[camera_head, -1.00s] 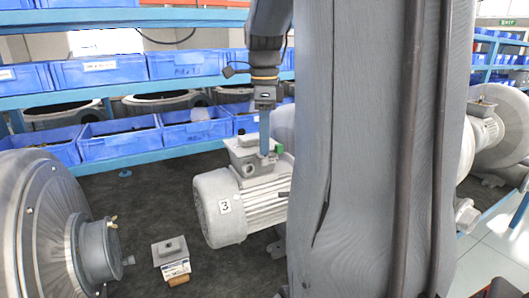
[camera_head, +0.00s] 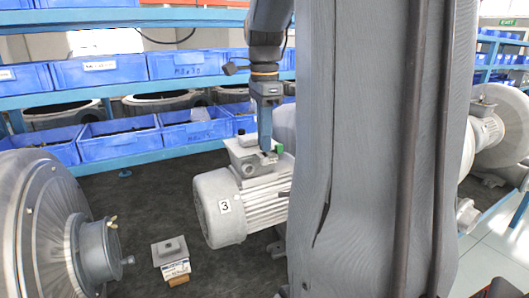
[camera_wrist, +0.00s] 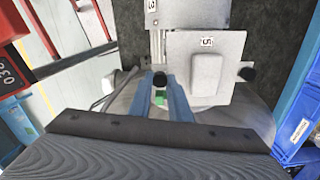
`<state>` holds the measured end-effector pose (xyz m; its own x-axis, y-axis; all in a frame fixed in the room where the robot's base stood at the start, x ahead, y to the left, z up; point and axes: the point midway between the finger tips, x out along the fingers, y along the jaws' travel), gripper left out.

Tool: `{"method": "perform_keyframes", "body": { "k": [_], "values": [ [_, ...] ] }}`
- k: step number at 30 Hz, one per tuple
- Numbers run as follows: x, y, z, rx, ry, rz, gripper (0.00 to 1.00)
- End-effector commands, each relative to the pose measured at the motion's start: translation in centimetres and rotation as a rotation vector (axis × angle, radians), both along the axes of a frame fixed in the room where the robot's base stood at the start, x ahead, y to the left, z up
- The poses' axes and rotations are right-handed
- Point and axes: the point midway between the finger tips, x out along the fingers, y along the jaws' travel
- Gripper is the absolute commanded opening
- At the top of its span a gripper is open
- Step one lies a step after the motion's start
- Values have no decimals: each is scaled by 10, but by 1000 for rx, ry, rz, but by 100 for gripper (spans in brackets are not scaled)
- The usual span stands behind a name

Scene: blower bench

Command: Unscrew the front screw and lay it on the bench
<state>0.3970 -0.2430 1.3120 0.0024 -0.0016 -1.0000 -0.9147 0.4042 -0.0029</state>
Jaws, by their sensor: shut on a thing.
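A grey motor marked 3 (camera_head: 212,208) lies on the dark bench with a terminal box (camera_head: 243,155) on top. In the wrist view the box's pale lid (camera_wrist: 190,50) carries a label 5 and a raised block. My gripper (camera_wrist: 160,80) points down at the box. Its blue fingers are shut on a dark screw head (camera_wrist: 159,79) at the lid's left side in the wrist view. A second dark screw head (camera_wrist: 247,74) shows at the lid's right side. In the head view the fingertips hide the held screw. Whether its shank is still in the box is not visible.
A green piece (camera_head: 280,149) sits beside the fingertips on the motor. A small grey part on a box (camera_head: 170,256) stands on the bench at front left. A large grey housing (camera_head: 45,225) fills the left. Blue bins (camera_head: 118,144) line the back. Bare bench lies between.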

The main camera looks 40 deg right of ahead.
Motion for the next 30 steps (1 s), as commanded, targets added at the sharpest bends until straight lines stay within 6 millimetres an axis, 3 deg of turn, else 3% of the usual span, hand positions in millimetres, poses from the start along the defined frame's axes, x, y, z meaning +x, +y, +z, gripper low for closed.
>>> {"method": "perform_keyframes", "body": {
  "k": [14,30],
  "values": [
    [-1,0,5,1,2,0,0],
    [0,0,28,1,2,0,0]
  ]
}}
